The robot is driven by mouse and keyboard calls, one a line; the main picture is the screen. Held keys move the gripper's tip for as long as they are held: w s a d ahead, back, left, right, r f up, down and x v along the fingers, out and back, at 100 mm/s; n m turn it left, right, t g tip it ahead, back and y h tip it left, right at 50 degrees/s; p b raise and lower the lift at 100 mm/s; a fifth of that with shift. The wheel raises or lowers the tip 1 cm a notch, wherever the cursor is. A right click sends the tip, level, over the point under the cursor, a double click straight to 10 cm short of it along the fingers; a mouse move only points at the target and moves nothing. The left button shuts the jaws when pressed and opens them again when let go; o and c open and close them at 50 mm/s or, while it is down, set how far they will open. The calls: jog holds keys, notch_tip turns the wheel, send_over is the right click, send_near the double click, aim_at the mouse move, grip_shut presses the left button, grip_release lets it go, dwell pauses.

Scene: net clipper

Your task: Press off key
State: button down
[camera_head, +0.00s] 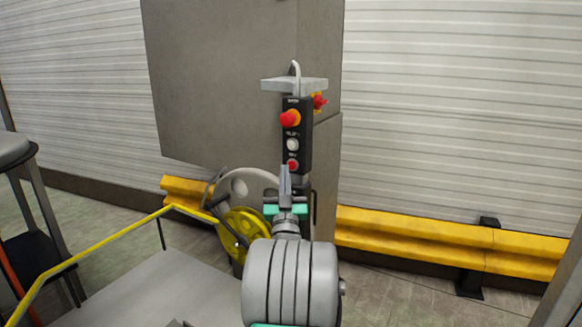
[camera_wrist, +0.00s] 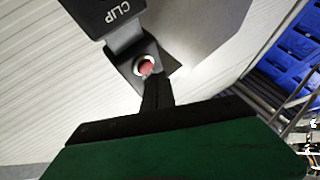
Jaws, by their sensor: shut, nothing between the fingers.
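A black control box (camera_head: 297,140) hangs upright under a light bracket in the head view. It carries a large red button on an orange collar (camera_head: 290,118), a white button (camera_head: 292,145) and a smaller red button (camera_head: 292,165) at the bottom. My gripper (camera_head: 286,172) is shut and empty, its tips just below or over the lower end of the box. In the wrist view my gripper (camera_wrist: 156,82) points at a red button (camera_wrist: 146,67) in a pale ring. The tips are very close to that button; I cannot tell whether they touch it. Which key is "off" is not readable.
A grey cabinet (camera_head: 225,80) stands behind the box. A yellow wheel (camera_head: 243,232) is below it, and a yellow barrier (camera_head: 415,231) runs along the wall. A yellow-railed platform (camera_head: 150,285) lies at left. Blue crates (camera_wrist: 290,50) show at right in the wrist view.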

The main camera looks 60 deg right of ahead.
jog(key=a, duration=0.1)
jog(key=a+p, duration=0.1)
jog(key=a, duration=0.3)
jog(key=shift+s+p, duration=0.25)
jog(key=shift+p, duration=0.1)
dwell(0.6)
